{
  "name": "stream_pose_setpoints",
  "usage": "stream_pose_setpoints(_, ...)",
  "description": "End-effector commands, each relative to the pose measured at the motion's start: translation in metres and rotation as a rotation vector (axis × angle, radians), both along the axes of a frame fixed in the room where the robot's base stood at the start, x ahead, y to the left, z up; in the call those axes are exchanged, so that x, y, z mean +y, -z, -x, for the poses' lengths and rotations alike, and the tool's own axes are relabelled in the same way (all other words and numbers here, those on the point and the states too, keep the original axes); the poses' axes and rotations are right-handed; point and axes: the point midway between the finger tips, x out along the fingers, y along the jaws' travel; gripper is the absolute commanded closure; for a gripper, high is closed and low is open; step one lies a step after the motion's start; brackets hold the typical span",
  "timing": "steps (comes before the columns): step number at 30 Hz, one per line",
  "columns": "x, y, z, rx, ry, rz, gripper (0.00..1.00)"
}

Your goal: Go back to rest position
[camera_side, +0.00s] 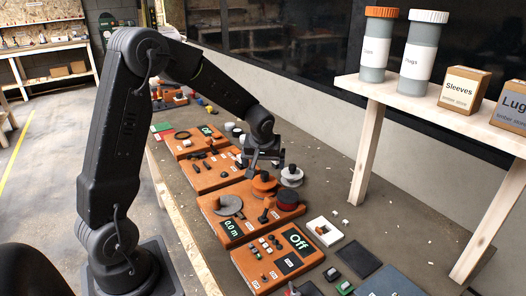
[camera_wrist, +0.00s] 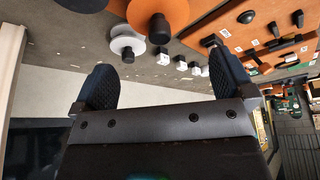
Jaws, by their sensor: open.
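My gripper (camera_side: 262,157) hangs over the workbench in the side view, above the orange boards. In the wrist view my gripper (camera_wrist: 165,88) shows two dark ridged fingers spread wide apart with nothing between them. An orange disc with a dark peg (camera_wrist: 158,15) and a white disc with a dark peg (camera_wrist: 128,44) lie beyond the fingertips. In the side view the orange disc (camera_side: 264,183) and the white disc (camera_side: 291,175) are just below and to the right of my gripper, apart from it.
Orange boards with small parts and displays, one reading "Off" (camera_side: 296,240), line the bench. A raised shelf (camera_side: 430,105) on the right carries canisters and boxes.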

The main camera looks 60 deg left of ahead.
Motion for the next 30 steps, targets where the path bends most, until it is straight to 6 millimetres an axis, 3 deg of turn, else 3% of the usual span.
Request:
stream_pose_setpoints(6, -0.012, -0.037, 0.009, -0.003, 0.001, -0.001, 0.0)
stream_pose_setpoints(12, -0.018, -0.053, 0.014, 0.0, 0.009, -0.001, 0.0)
stream_pose_setpoints(17, -0.044, -0.078, 0.033, -0.009, 0.099, -0.004, 0.0)
stream_pose_setpoints(24, -0.114, -0.126, 0.102, -0.032, 0.396, -0.015, 0.0)
stream_pose_setpoints(30, -0.16, -0.14, 0.168, -0.06, 0.657, -0.028, 0.0)
